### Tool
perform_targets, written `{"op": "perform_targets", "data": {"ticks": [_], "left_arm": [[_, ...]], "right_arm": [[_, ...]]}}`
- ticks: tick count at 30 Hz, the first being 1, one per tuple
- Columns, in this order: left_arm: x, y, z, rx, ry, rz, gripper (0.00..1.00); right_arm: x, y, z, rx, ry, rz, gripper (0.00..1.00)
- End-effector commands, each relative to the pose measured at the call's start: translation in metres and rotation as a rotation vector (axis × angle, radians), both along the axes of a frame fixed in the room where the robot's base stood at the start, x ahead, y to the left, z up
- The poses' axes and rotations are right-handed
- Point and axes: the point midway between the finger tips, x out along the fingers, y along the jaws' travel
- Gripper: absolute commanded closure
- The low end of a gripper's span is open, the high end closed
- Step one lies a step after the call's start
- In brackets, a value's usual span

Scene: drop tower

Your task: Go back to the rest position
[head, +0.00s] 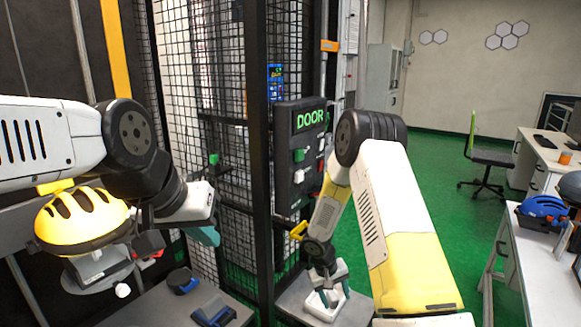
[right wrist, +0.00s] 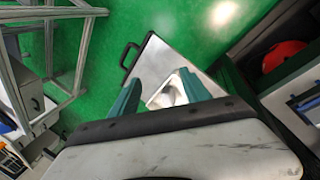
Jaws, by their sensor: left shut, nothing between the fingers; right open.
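My left gripper (head: 208,237) is shut and empty, its teal fingers in front of the mesh at left of centre in the head view. My right gripper (head: 328,297) is low at centre, over a grey surface (head: 293,296). In the right wrist view its two teal fingers (right wrist: 160,95) stand apart and open. A white piece (right wrist: 168,92) shows between and beyond them; I cannot tell whether they touch it. A grey plate (right wrist: 152,62) with a black handle lies below.
A mesh cage with a dark post (head: 258,150) and a DOOR control panel (head: 298,165) stands close between my arms. A yellow helmet (head: 82,215) is at left, near my left arm. A table with a blue helmet (head: 543,207) is at right. Green floor (head: 437,170) is open beyond.

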Motion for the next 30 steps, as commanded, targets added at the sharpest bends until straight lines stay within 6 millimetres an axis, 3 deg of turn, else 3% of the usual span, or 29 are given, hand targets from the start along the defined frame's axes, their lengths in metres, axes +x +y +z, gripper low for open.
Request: {"op": "perform_targets", "data": {"ticks": [8, 14, 17, 22, 30], "left_arm": [[0.000, 0.000, 0.000, 0.000, 0.001, 0.000, 1.00], [0.000, 0.000, 0.000, 0.000, 0.001, 0.000, 1.00], [0.000, 0.000, 0.000, 0.000, 0.001, 0.000, 1.00], [0.000, 0.000, 0.000, 0.000, 0.001, 0.000, 1.00], [0.000, 0.000, 0.000, 0.000, 0.001, 0.000, 1.00]], "right_arm": [[0.002, -0.006, 0.040, 0.014, -0.029, -0.027, 0.45], [0.000, -0.012, 0.087, 0.034, -0.063, -0.055, 0.45], [-0.004, -0.016, 0.117, 0.051, -0.085, -0.074, 0.45], [-0.023, -0.025, 0.188, 0.100, -0.140, -0.113, 0.45], [-0.088, -0.031, 0.296, 0.227, -0.240, -0.157, 0.45]]}}
